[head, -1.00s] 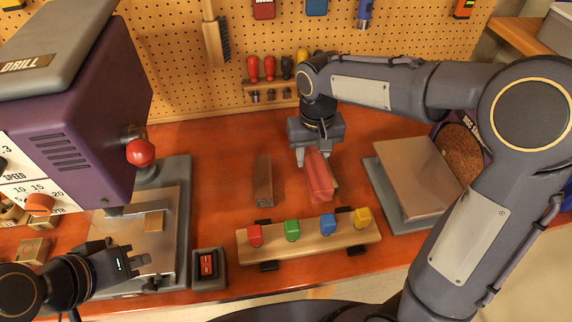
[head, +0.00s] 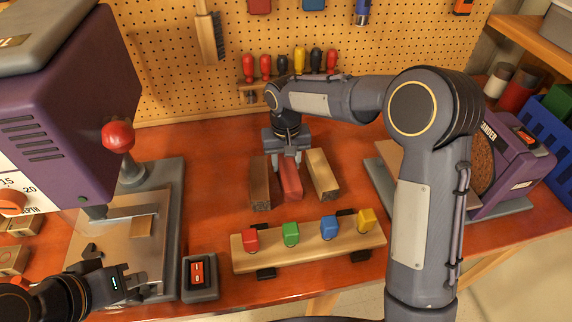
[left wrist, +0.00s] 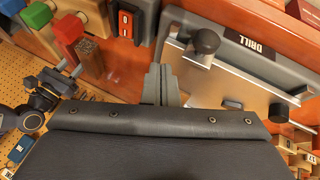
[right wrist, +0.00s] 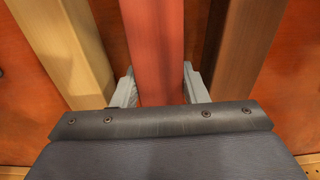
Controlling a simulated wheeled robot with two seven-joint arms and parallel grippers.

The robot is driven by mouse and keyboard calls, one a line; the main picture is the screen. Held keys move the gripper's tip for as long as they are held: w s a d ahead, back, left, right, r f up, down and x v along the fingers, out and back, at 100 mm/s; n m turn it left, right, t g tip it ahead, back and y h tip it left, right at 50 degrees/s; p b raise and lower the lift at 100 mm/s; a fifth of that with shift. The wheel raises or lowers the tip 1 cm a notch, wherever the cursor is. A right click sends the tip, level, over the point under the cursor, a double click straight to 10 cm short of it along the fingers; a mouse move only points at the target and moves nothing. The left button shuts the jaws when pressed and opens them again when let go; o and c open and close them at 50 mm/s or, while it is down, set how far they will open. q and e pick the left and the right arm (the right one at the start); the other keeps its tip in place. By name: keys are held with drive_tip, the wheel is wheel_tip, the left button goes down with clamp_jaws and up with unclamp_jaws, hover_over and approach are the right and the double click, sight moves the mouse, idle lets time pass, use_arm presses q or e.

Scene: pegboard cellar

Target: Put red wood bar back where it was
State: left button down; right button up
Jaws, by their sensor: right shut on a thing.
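The red wood bar (head: 291,183) is between a dark brown bar (head: 260,182) and a pale wood bar (head: 322,175), roughly parallel to both, with gaps on each side. My right gripper (head: 288,160) is shut on its far part from above. The right wrist view shows the red bar (right wrist: 156,50) between the two fingers (right wrist: 160,88), the pale bar (right wrist: 62,45) left and the brown bar (right wrist: 243,45) right. I cannot tell whether the red bar touches the table. My left gripper (head: 138,287) is empty by the drill base; its fingers (left wrist: 161,85) are together.
A wooden rail (head: 310,246) with red, green, blue and yellow blocks stands in front of the bars. A switch box (head: 200,277) and the purple drill press (head: 75,110) are left. A sander (head: 500,165) is right, partly behind my right arm. The pegboard (head: 165,60) closes the back.

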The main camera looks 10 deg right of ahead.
sight(286, 159)
drive_tip(key=o, duration=0.9)
wheel_tip(286, 159, up, 12)
drive_tip(key=s+d+r+t+y, duration=0.1)
drive_tip(key=s+d+r+y, duration=0.15)
drive_tip(key=s+d, duration=0.4)
drive_tip(key=s+d+f+t, duration=0.1)
drive_tip(key=s+f+t, duration=0.1)
drive_tip(key=s, duration=0.9)
drive_tip(key=s+d+f+m+t+y, duration=0.1)
drive_tip(key=s+d+f+t, duration=0.1)
drive_tip(key=s, duration=0.9)
drive_tip(key=shift+d+f+m+t, duration=0.25)
drive_tip(key=shift+f+m+t, duration=0.05)
drive_tip(key=shift+f, duration=0.55)
